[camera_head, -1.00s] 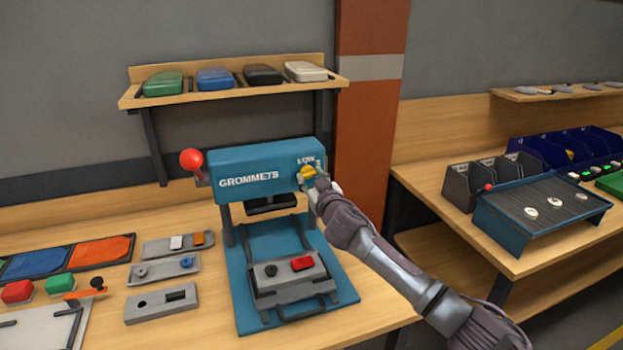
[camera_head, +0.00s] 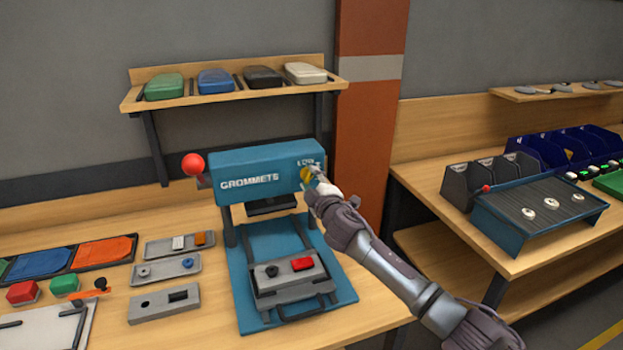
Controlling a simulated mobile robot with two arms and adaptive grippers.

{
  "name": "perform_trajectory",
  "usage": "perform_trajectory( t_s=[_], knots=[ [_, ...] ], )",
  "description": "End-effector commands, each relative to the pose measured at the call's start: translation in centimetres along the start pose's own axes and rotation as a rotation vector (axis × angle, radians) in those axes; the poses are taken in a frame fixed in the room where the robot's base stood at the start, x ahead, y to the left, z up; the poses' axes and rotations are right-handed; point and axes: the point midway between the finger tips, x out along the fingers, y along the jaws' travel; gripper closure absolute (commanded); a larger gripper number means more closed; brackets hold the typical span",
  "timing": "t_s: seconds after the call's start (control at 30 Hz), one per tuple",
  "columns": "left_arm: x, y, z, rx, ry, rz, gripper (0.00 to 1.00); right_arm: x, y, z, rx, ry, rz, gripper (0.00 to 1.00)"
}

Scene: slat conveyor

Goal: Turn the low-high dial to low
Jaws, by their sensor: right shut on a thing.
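The blue press marked GROMMETS (camera_head: 235,166) stands on the wooden bench. Its yellow low-high dial (camera_head: 305,174) is on the right end of the press head's front face, just under a small LOW label (camera_head: 306,162). My right gripper (camera_head: 312,181) is at the dial and shut on it, hiding much of it and part of the lettering. The dial's exact pointing direction is too small to tell. My right arm comes in from the lower right. My left gripper is not in view.
A red ball lever (camera_head: 193,164) sticks out at the press's left. A grey fixture (camera_head: 290,282) with a red button lies on the press base. Small grey trays (camera_head: 164,303) lie to the left. A shelf (camera_head: 225,97) with coloured cases hangs above. A blue sloped rack (camera_head: 540,215) stands right.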

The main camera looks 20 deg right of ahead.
Motion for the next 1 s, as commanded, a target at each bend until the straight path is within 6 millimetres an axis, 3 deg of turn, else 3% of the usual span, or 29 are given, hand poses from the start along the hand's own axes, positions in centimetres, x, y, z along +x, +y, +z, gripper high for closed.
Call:
perform_trajectory(
  t_s=[0.5, 1.0],
  knots=[
    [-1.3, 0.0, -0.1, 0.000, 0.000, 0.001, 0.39, 0.0, -0.1, 0.0, -0.381, -0.001, -0.002, 0.93],
    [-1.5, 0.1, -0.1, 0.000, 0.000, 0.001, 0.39, 0.0, -0.2, 0.1, -0.480, -0.001, -0.003, 0.93]
  ],
)
